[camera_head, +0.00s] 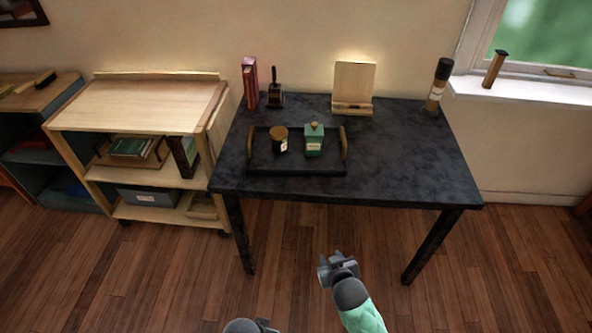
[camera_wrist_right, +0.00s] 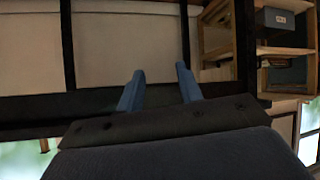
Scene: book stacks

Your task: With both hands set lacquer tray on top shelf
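The black lacquer tray (camera_head: 298,170) with two brass-coloured handles lies on the dark table (camera_head: 400,150). It carries a dark jar with a brown lid (camera_head: 280,139) and a green bottle (camera_head: 314,141). The wooden shelf cart (camera_head: 140,105) stands left of the table, and its top board is bare. My right gripper (camera_head: 325,270) is in front of the table, low and apart from the tray. In the right wrist view its two blue fingers (camera_wrist_right: 160,88) are spread with nothing between them. My left gripper (camera_head: 262,325) barely shows at the bottom edge; its fingers are unclear.
A red book (camera_head: 250,83), a dark stamp-like object (camera_head: 275,95), a wooden stand (camera_head: 353,88) and a dark-capped cylinder (camera_head: 438,85) stand along the table's back. The cart's lower shelves hold books, a wooden tray and a grey box (camera_head: 150,197). The table's right front is clear.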

